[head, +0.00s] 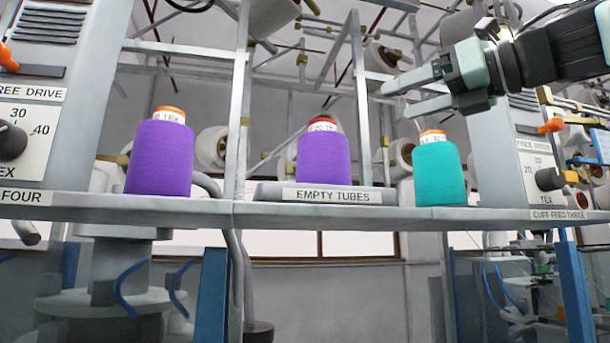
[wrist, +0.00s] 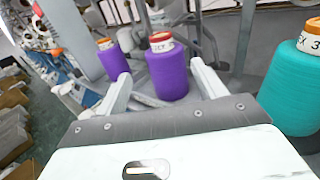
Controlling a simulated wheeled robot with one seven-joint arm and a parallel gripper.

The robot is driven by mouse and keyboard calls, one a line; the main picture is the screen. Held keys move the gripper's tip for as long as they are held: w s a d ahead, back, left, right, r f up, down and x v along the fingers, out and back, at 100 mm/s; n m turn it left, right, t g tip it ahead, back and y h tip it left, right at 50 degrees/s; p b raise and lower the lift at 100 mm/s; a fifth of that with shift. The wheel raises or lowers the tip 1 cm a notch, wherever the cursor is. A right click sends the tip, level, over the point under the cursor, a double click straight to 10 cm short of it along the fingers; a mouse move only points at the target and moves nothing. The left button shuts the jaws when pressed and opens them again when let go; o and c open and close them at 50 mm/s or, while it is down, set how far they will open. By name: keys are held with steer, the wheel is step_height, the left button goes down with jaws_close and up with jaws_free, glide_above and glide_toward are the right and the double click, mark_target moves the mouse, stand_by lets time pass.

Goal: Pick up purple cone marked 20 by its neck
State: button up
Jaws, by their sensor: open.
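A purple cone with a red top (head: 324,158) stands upright on the tray labelled EMPTY TUBES (head: 270,194). Another purple cone with an orange top (head: 158,158) stands upright on the shelf at the left. My gripper (head: 398,100) is open and empty, above and right of the red-topped cone and above the teal cone. In the wrist view the red-topped cone (wrist: 167,75) appears between and beyond my fingertips (wrist: 160,75), apart from them. The orange-topped purple cone (wrist: 112,62) is farther left.
A teal cone with an orange top (head: 438,174) stands on the shelf (head: 220,212) right of the tray; it is close at the right in the wrist view (wrist: 295,90). Metal frame posts (head: 236,110) rise behind the cones. A control box (head: 535,170) stands at the right.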

mark_target(334, 123)
steer(key=p+x, duration=0.4)
steer(key=x, duration=0.6)
steer(key=shift+w+a+r, duration=0.1)
steer(key=shift+w+a, duration=0.15)
steer(key=shift+a, duration=0.1)
steer(key=shift+p+x, duration=1.5)
steer(key=shift+x, duration=1.6)
steer(key=shift+w, duration=0.1)
steer(key=c, duration=1.3)
steer(key=shift+d, duration=0.1)
jaws_close()
steer(key=shift+r, duration=0.1)
